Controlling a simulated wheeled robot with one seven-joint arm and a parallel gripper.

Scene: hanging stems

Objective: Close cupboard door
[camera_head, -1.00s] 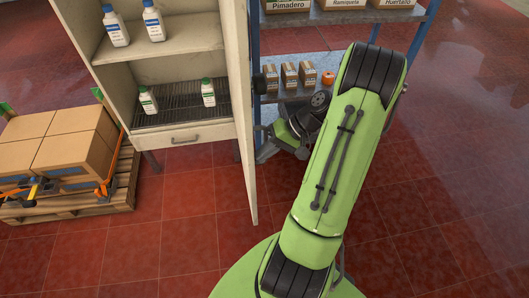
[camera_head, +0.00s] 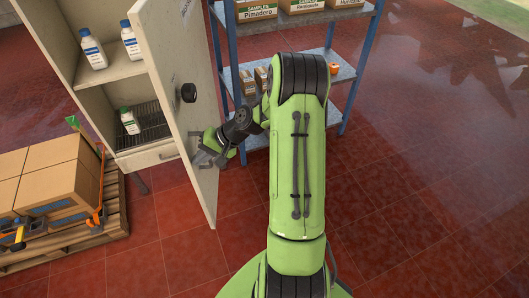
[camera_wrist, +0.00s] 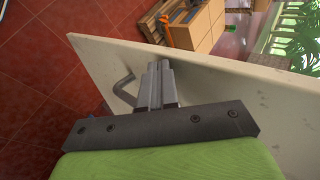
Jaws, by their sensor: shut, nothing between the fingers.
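The cupboard (camera_head: 110,73) is pale cream, with bottles on its shelves. Its door (camera_head: 190,95) is hinged on the right side and stands partly open, covering part of the interior. My gripper (camera_head: 201,158) is at the door's outer face, low and below the knob. In the wrist view the shut fingers (camera_wrist: 161,68) reach to the door panel (camera_wrist: 215,85), touching it or very close. A bent grey handle (camera_wrist: 124,88) shows beside the fingers.
A blue shelf rack (camera_head: 347,75) with boxes stands right of the cupboard. A pallet (camera_head: 110,220) with cardboard boxes (camera_head: 50,185) and tools is at the left. Red tiled floor in front and at right is clear.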

